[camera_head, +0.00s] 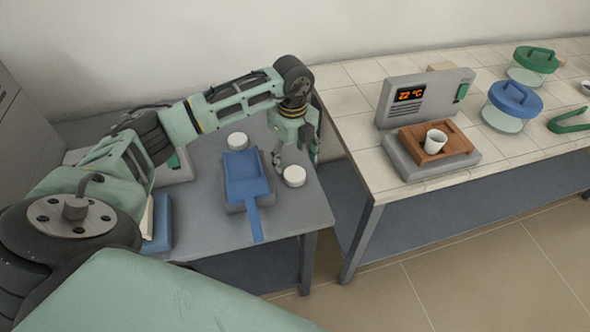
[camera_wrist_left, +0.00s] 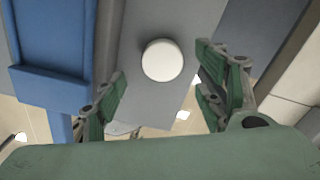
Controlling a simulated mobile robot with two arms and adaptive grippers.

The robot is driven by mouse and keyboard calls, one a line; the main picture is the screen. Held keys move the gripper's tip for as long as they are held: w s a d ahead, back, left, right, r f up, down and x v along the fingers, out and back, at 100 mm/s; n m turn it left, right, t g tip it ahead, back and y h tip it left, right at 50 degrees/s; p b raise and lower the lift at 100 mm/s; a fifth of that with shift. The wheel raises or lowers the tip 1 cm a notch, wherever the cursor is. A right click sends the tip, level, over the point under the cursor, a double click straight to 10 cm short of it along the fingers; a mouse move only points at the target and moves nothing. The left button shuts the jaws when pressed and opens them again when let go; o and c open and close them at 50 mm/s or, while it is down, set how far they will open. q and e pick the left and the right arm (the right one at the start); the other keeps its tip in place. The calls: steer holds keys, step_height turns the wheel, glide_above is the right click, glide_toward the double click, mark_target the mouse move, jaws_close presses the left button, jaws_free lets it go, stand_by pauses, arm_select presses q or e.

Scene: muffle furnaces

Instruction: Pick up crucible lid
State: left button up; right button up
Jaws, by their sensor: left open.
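A white round piece (camera_head: 294,176), which looks like the crucible lid, lies on the grey table near its right edge. It also shows in the left wrist view (camera_wrist_left: 162,60), apart from both fingers. A second white round piece (camera_head: 237,141) lies farther back; I cannot tell whether it is a lid too. My left gripper (camera_head: 297,157) points down just behind the near piece, open and empty. In the left wrist view, the fingers (camera_wrist_left: 161,78) stand on either side of the piece, with free space around it. My right gripper is not in view.
A blue long-handled scoop or tray (camera_head: 246,178) lies left of the lid. A gap separates the grey table from the tiled table (camera_head: 350,100). That table bears a brown block (camera_head: 410,147) on a grey device with a display (camera_head: 411,94), and blue-lidded (camera_head: 515,98) and green-lidded (camera_head: 537,59) glass vessels.

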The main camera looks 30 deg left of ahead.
mark_target(293, 174)
arm_select(q)
steer(key=shift+d+f+b, duration=0.1)
steer(key=shift+f+b, duration=0.35)
steer(key=shift+f, duration=0.5)
steer(key=shift+s+f+b, duration=0.1)
steer(key=shift+f+b, duration=0.45)
steer(key=shift+f, duration=0.25)
step_height(293, 174, down, 2)
steer(key=shift+f+b, duration=0.1)
steer(key=shift+b, duration=0.8)
steer(key=shift+f, duration=0.1)
steer(key=c, duration=0.7)
steer(key=shift+c, duration=0.7)
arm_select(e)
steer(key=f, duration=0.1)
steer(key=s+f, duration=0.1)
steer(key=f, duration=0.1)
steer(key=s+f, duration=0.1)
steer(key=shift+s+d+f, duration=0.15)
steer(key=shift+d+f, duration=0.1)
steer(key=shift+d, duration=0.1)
